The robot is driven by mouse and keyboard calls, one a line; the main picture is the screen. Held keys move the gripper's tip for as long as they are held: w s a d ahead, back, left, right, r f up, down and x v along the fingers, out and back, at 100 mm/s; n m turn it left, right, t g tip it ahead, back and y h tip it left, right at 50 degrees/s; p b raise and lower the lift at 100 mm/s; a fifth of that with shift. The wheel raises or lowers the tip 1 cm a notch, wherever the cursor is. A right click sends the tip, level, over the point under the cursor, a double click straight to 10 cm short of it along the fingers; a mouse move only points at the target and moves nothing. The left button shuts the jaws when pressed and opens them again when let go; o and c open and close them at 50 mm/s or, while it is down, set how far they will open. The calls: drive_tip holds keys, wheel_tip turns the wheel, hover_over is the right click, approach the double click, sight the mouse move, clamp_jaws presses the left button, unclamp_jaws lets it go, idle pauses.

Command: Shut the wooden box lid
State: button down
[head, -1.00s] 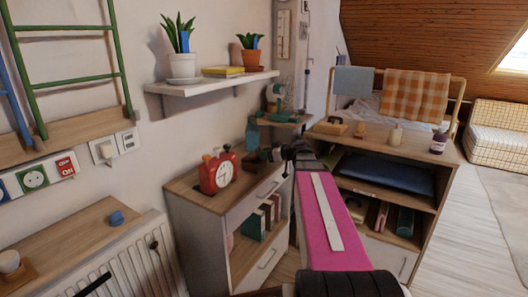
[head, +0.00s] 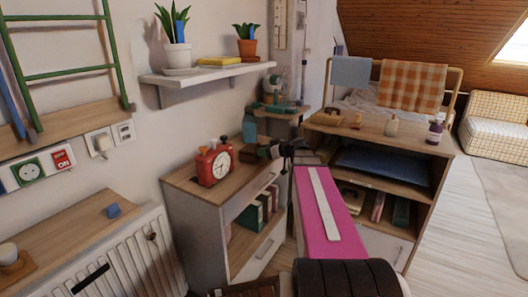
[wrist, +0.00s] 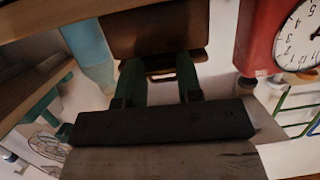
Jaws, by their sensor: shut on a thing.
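A brown wooden panel, which looks like the wooden box lid (wrist: 150,32), fills the top middle of the wrist view. My gripper (wrist: 160,70) has its two green fingers on either side of the panel's near edge, shut on it. A small brown patch there, likely the wooden box (head: 249,156), is mostly hidden by the gripper. I cannot tell the lid's angle.
The red clock (head: 214,166) stands close left of the gripper on the white cabinet (head: 192,190). The teal bottle (head: 250,129) stands just behind. A wall shelf (head: 205,75) with plants hangs above. An open shelf unit (head: 418,152) stands to the right.

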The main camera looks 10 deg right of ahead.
drive_tip(key=c, duration=0.8)
unclamp_jaws()
drive_tip(key=shift+f, duration=0.1)
drive_tip(key=shift+o, duration=0.2)
drive_tip(key=v, duration=1)
drive_tip(key=shift+s+d, duration=0.2)
drive_tip(key=shift+d, duration=0.1)
